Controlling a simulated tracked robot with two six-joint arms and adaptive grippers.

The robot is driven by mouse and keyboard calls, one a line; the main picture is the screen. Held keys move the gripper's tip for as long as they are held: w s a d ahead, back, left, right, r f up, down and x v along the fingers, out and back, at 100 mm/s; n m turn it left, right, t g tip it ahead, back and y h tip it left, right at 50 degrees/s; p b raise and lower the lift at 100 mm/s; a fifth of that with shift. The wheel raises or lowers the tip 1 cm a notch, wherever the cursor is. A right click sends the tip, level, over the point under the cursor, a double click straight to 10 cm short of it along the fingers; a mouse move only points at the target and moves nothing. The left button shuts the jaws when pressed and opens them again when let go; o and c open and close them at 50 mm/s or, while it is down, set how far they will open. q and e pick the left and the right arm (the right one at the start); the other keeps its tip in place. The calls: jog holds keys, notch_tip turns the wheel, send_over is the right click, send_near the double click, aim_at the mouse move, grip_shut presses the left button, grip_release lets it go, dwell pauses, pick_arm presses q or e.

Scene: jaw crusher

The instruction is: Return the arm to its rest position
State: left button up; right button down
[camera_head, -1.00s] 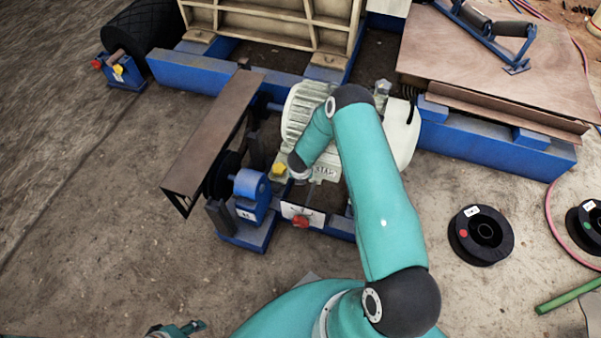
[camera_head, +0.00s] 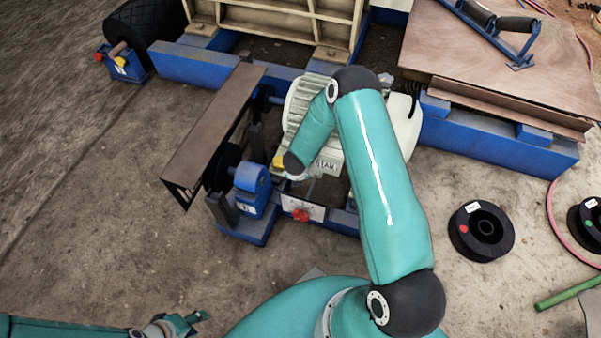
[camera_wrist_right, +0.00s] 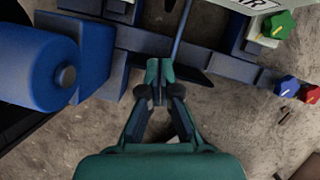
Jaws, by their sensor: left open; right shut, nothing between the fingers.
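My right arm (camera_head: 380,190), teal with black joints, reaches up from the bottom centre and bends back down over the white motor (camera_head: 330,160). Its gripper is hidden under the wrist in the head view. In the right wrist view my right gripper (camera_wrist_right: 160,72) is shut and empty, with blue frame bars beyond its tips. My left gripper (camera_head: 198,319) is open and empty at the bottom left of the head view, above bare floor, with part of its forearm (camera_head: 65,327) showing.
A brown guard plate (camera_head: 215,125) and blue bearing housing (camera_head: 251,183) stand left of the right wrist. A red knob (camera_head: 300,215) is below it. The right wrist view shows green (camera_wrist_right: 282,20), blue (camera_wrist_right: 288,88) and red knobs. A black spool (camera_head: 482,231) lies right. Floor at left is clear.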

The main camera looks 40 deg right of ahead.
jog(key=v, duration=0.6)
jog(key=s+a+r+m+g+y, duration=0.1)
jog(key=s+a+m+y, duration=0.2)
jog(key=s+a+m, duration=0.75)
jog(key=s+a+m+g+y, duration=0.2)
jog(key=s+a+m+y, duration=0.3)
jog(key=a+m, duration=1.05)
jog(key=d+r+m+p, duration=0.1)
jog(key=d+r+p, duration=0.1)
jog(key=r+p, duration=1)
jog(key=s+d+r+m+h+p, duration=0.1)
jog(key=d+r+m+p, duration=0.1)
jog(key=r+p, duration=1)
jog(key=shift+s+m, duration=0.2)
jog(key=shift+m, duration=0.1)
